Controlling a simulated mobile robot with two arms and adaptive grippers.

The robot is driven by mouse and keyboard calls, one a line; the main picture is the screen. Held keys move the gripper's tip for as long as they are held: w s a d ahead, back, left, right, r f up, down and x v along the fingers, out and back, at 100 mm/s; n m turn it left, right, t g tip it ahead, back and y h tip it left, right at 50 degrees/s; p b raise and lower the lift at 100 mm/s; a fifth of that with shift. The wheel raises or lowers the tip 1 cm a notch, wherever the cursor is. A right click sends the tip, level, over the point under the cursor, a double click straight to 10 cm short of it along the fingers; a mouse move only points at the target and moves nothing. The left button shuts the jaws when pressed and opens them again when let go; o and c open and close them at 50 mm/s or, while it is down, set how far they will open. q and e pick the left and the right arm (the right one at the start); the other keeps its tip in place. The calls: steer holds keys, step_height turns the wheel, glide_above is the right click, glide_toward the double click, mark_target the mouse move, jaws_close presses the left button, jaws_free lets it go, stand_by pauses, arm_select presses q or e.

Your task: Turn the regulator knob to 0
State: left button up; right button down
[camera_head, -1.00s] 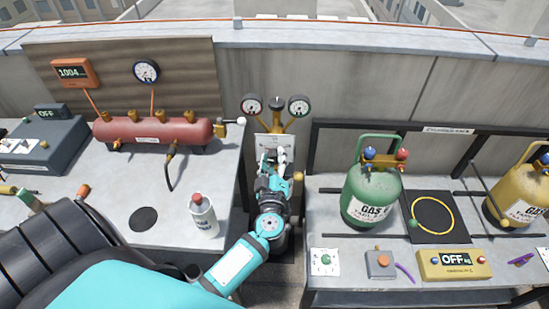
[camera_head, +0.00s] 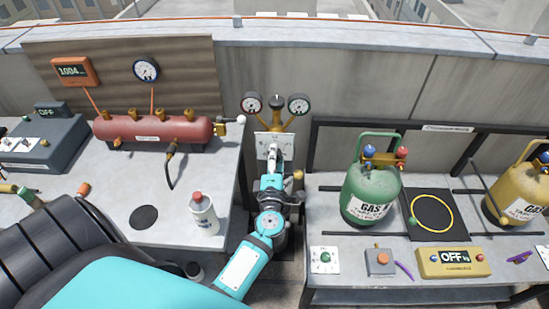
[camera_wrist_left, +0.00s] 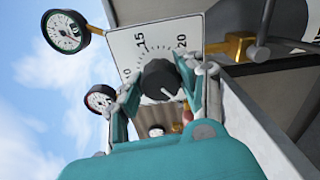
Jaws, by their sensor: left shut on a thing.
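The regulator has a white dial plate (camera_head: 262,138) with two round gauges above it, in the middle of the head view. In the left wrist view the dial plate (camera_wrist_left: 150,45) shows the marks 15 and 20, and part of another number at the left. The dark round regulator knob (camera_wrist_left: 160,78) has a pale pointer line towards its lower right. My left gripper (camera_wrist_left: 158,88) is shut on the knob, a finger on each side. In the head view my left gripper (camera_head: 273,155) reaches the plate and hides the knob. My right gripper is not in view.
Left of the regulator a table holds a red tank (camera_head: 155,130) and a white bottle (camera_head: 204,213). The right table holds a green gas cylinder (camera_head: 370,190) and a yellow scale box (camera_head: 455,262). My left arm passes through the gap between the tables.

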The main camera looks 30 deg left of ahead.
arm_select(q)
steer(key=shift+f+n, duration=0.1)
steer(key=shift+n, duration=0.9)
steer(key=o, duration=1.1)
steer(key=shift+o, duration=0.2)
steer(key=v, duration=0.7)
steer(key=shift+s+d, duration=0.15)
steer(key=shift+s, duration=0.05)
